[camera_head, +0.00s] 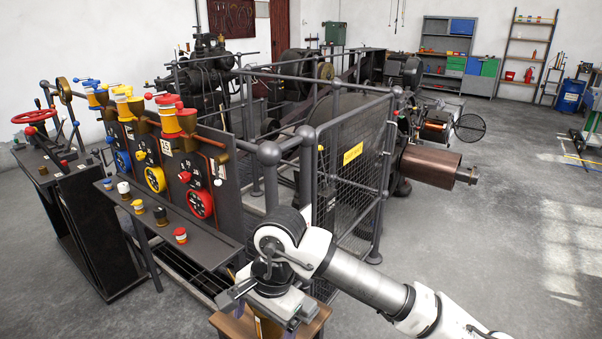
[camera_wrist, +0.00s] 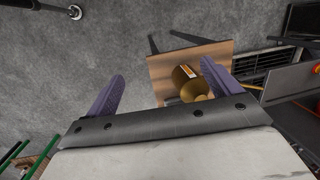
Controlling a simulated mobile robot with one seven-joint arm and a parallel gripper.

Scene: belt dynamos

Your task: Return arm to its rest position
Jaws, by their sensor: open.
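My gripper (camera_wrist: 163,70) is open, with its two purple fingers spread apart and nothing between the tips. In the head view my gripper (camera_head: 268,308) hangs low over a small wooden table (camera_head: 232,324) at the bottom of the picture. A brass cylinder (camera_wrist: 186,84) with an orange label lies or stands on the wooden tabletop (camera_wrist: 165,64); its pose is hard to tell. It shows near the right finger in the wrist view, partly hidden by the gripper. My arm reaches in from the lower right, bent at the wrist.
A control desk (camera_head: 215,233) with coloured levers, dials and several small caps on its ledge stands at the left. A mesh guard (camera_head: 352,180) with a yellow sign stands behind my arm. Shelves (camera_head: 447,55) line the back wall. The floor (camera_head: 480,230) at the right is clear.

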